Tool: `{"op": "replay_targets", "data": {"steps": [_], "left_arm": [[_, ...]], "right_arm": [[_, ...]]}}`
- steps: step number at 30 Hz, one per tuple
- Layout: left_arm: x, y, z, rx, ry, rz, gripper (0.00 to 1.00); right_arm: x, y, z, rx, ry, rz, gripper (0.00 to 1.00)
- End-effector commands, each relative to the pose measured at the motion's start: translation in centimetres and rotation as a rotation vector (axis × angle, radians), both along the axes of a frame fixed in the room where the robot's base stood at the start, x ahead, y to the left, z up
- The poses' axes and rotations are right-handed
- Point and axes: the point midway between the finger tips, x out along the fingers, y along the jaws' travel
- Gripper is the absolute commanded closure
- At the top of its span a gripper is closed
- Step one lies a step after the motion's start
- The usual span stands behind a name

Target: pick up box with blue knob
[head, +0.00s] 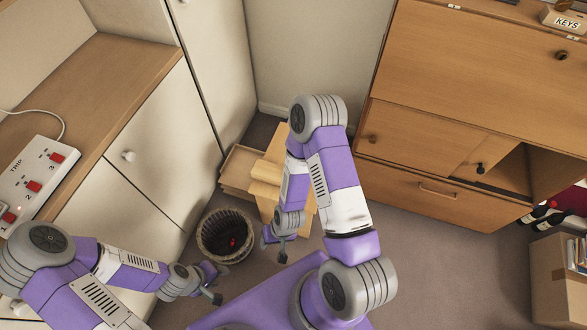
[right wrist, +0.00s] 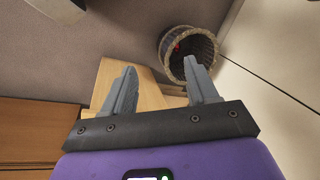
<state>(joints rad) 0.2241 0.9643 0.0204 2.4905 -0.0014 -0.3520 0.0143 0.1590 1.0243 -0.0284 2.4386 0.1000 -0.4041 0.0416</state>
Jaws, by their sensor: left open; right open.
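No box with a blue knob can be made out in either view. My right gripper (head: 274,248) is open and empty, low over the floor beside the wicker basket and the pale wooden piece. In the right wrist view its two grey fingers (right wrist: 161,75) are spread apart, with the pale wood and the basket beyond them. My left gripper (head: 217,284) is open, just below the basket in the head view, and nothing shows between its fingers. My right arm hides part of the pale wood.
The wicker basket (head: 207,240) holds something red. The pale wooden piece (head: 268,172) stands in the corner. A wooden bureau (head: 470,75) has a partly open lower compartment. A power strip (head: 35,180) lies on the left counter. A cardboard box (head: 556,280) and bottles are at right.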

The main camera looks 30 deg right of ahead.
Motion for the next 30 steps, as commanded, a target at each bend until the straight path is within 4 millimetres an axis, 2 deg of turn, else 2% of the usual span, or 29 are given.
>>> {"op": "replay_targets", "data": {"steps": [2,6,9,13,18,22,30], "left_arm": [[-0.1,0.0,-0.6,0.001,0.001,0.001,0.57],[-0.1,0.1,-1.4,0.001,0.002,0.001,0.57],[-0.1,0.1,-1.9,0.001,0.002,0.001,0.57],[-0.1,0.0,-2.4,0.001,0.001,0.001,0.57],[0.0,0.0,-2.7,0.001,0.001,0.001,0.57],[0.0,0.0,-3.0,0.001,0.001,0.001,0.57],[0.0,0.0,-3.8,0.001,0.001,0.001,0.57]], "right_arm": [[1.4,-1.1,-3.1,-0.107,-0.017,-0.083,0.42],[5.3,-5.9,-8.0,-0.394,-0.145,-0.29,0.42],[8.7,-9.6,-9.1,-0.592,-0.316,-0.418,0.42],[12.9,-12.7,-8.0,-0.772,-0.571,-0.533,0.42],[16.1,-13.9,-5.6,-0.869,-0.809,-0.615,0.42],[17.2,-14.5,-5.1,-0.888,-0.869,-0.639,0.42],[18.7,-16.3,-6.1,-0.888,-0.868,-0.641,0.42]]}}
